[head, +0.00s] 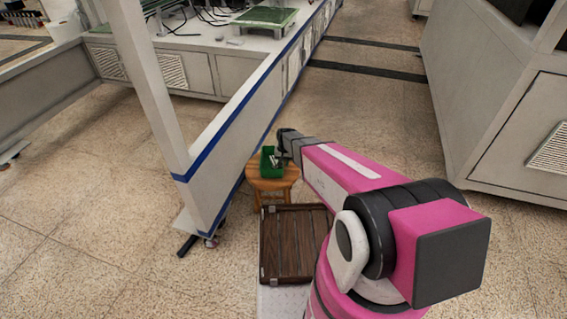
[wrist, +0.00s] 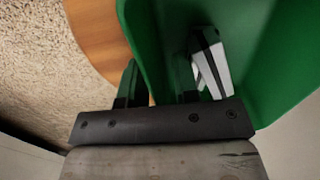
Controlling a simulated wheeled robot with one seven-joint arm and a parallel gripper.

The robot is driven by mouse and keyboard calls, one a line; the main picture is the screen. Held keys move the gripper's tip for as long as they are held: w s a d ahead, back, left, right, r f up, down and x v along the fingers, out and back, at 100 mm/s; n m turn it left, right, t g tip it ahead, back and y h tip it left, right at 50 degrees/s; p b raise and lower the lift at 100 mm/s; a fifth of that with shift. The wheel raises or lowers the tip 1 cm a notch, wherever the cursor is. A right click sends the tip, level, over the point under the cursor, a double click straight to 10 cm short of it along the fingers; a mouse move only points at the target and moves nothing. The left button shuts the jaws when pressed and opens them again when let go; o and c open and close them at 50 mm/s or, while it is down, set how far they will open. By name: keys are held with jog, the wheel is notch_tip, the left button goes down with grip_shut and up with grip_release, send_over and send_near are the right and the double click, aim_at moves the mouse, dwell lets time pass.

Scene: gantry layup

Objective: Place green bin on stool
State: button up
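The green bin (head: 267,161) is over the round wooden stool (head: 262,183) in the head view, apparently upright on its seat. Whether its base touches the seat is hidden. In the wrist view, the bin (wrist: 275,50) fills the upper right, with the stool's wooden top (wrist: 95,35) beside and below it. My gripper (wrist: 158,85) has one finger outside the bin and one inside, with the bin's near wall between them. I cannot tell whether the fingers press on the wall. A white item with a dark stripe (wrist: 208,62) lies in the bin.
A dark slatted wooden crate or pallet (head: 295,245) lies in front of the stool. A white bench frame with a blue stripe (head: 235,125) stands close on the left. A grey cabinet (head: 490,110) is on the right. Open floor (head: 375,105) lies beyond my arm.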

notch_tip(320, 180, up, 12)
jog(key=s+d+r, duration=0.7)
jog(key=s, duration=0.3)
jog(key=s+d+r, duration=0.7)
jog(key=s, duration=0.3)
jog(key=shift+s+n+h, duration=0.3)
jog(key=shift+n, duration=0.1)
jog(key=shift+d, duration=0.1)
